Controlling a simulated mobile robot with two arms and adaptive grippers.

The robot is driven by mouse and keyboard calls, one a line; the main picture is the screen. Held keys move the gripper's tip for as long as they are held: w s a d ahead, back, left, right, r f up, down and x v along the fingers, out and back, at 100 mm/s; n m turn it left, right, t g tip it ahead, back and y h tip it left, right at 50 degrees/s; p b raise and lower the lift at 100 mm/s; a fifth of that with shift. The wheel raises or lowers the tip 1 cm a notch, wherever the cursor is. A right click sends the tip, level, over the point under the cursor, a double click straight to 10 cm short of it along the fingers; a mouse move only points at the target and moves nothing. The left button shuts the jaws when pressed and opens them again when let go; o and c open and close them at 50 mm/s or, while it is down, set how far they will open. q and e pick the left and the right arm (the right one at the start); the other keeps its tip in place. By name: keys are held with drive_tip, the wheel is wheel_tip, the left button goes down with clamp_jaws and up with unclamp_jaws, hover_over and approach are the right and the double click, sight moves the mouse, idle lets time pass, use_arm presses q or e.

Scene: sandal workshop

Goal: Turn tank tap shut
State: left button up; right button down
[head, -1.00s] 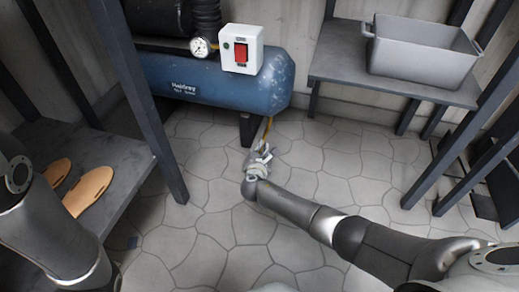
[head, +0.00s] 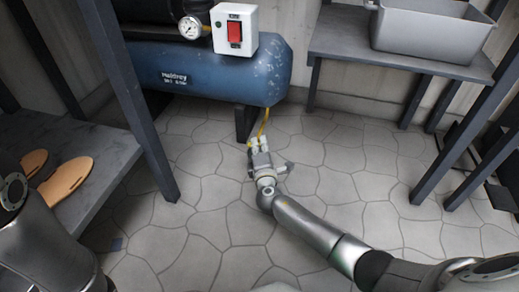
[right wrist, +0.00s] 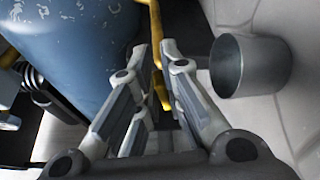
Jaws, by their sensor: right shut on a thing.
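The blue tank (head: 200,72) is at the upper left of the head view and fills the upper left of the right wrist view (right wrist: 70,50). A thin yellow part (head: 265,122) hangs below the tank's right end; it also shows in the right wrist view (right wrist: 157,85). My right gripper (head: 257,141) is low beneath the tank's end, shut on the yellow part, which passes between its fingertips. The tap handle cannot be told apart clearly from the yellow part. My left gripper is out of view; only my left arm shows at the lower left.
A grey metal cup (right wrist: 245,66) is close to the right of my fingers in the right wrist view. A switch box (head: 235,29) and gauge (head: 190,27) sit on the tank. A shelf with sandal soles (head: 66,182) stands left; a grey bin (head: 432,30) is on the right shelf. Tiled floor between is clear.

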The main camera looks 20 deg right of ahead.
drive_tip(key=shift+f+m, duration=0.15)
drive_tip(key=shift+m, duration=0.25)
idle(0.3)
drive_tip(key=c, duration=1.6)
unclamp_jaws()
